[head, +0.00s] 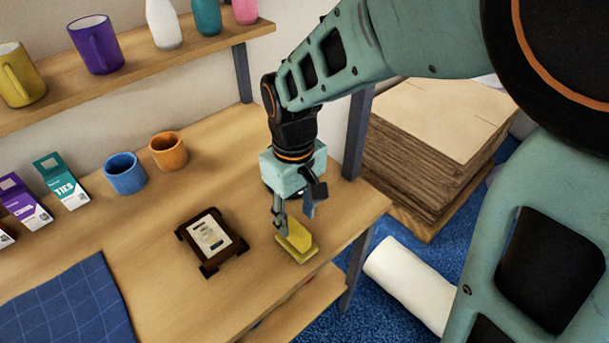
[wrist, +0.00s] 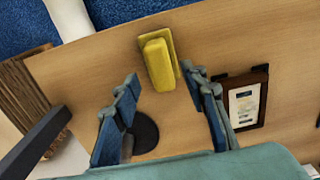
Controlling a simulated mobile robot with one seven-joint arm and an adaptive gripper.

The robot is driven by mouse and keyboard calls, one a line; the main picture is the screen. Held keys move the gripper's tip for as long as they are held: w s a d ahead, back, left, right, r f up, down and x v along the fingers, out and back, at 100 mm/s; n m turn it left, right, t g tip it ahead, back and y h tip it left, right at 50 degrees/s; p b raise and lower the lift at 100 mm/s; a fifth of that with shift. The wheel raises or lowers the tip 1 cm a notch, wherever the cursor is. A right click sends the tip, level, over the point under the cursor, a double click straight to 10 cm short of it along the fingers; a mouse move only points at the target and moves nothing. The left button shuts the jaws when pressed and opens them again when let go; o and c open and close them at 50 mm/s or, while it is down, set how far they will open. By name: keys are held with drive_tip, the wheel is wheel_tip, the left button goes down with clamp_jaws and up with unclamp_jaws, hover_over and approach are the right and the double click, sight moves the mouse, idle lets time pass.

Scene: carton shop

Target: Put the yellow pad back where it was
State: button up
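The yellow pad (head: 296,243) lies on the wooden table near its right edge, a raised block on a flat yellow base. In the wrist view the yellow pad (wrist: 160,64) sits just beyond my fingertips, roughly midway between them. My gripper (head: 294,212) points down over the pad, and one finger partly overlaps it in the head view. In the wrist view my gripper (wrist: 160,76) has its two blue fingers wide apart with nothing held between them. Whether a finger touches the pad I cannot tell.
A dark framed stand with a white card (head: 211,236) lies left of the pad. Blue (head: 125,173) and orange (head: 168,151) mugs, upright boxes (head: 60,180) and a blue cloth (head: 70,308) are farther left. A dark disc (wrist: 144,132) shows between my fingers. Stacked cardboard (head: 430,150) stands right.

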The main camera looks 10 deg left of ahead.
sight(296, 228)
wheel_tip(296, 228, up, 7)
idle(0.3)
